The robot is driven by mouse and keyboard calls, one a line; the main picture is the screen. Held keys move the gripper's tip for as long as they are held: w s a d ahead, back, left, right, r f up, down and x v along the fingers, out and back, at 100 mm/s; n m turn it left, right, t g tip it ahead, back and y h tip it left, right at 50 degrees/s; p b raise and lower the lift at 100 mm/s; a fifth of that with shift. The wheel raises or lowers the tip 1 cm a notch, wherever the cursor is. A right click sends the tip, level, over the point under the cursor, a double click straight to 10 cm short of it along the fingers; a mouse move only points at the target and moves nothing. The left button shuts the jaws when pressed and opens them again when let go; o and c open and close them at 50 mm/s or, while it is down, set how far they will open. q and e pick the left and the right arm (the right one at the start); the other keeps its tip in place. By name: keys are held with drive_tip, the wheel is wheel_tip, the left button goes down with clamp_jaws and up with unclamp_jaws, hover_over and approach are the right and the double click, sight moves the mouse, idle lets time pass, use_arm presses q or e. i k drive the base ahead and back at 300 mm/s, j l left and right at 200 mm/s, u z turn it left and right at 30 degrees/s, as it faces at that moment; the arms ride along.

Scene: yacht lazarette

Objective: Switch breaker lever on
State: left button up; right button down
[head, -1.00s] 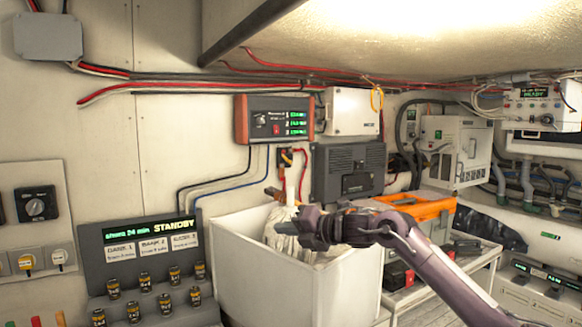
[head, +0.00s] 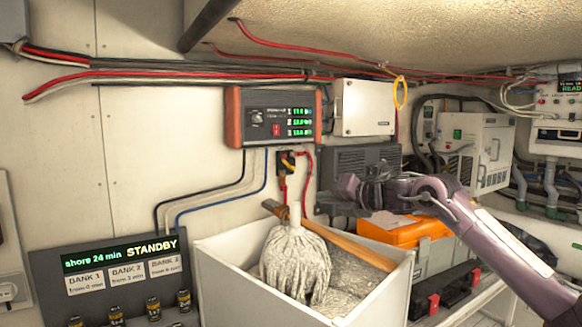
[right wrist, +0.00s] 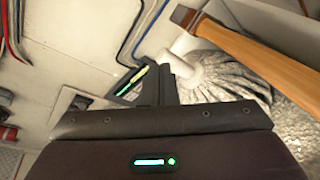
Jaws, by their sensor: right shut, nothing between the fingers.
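A small black switch block (head: 287,162) with a yellow part hangs on the wall below the red-ended charger panel (head: 277,117), with red and dark cables at it. A grey-white cabinet (head: 470,150) at the right has a handle-like lever (head: 493,148) on its side. I cannot tell for sure which is the breaker lever, nor its position. My right gripper (head: 346,192) is shut and empty, pointing left in front of the dark grey box, to the right of the switch block and apart from it. Its dark fingers (right wrist: 166,82) also show in the right wrist view. My left gripper is out of view.
A white bin (head: 255,290) below holds a mop (head: 297,258) and a wooden handle (head: 345,243). An orange-lidded case (head: 405,232) stands right of it. A STANDBY panel (head: 120,262) is at lower left. A yellow loop (head: 400,93) hangs above my right arm.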

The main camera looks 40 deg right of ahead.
sight(292, 169)
drive_tip(key=i+l, duration=0.3)
drive_tip(key=i, duration=0.15)
drive_tip(key=i+l, duration=0.3)
drive_tip(key=i, duration=0.15)
drive_tip(key=u, duration=0.05)
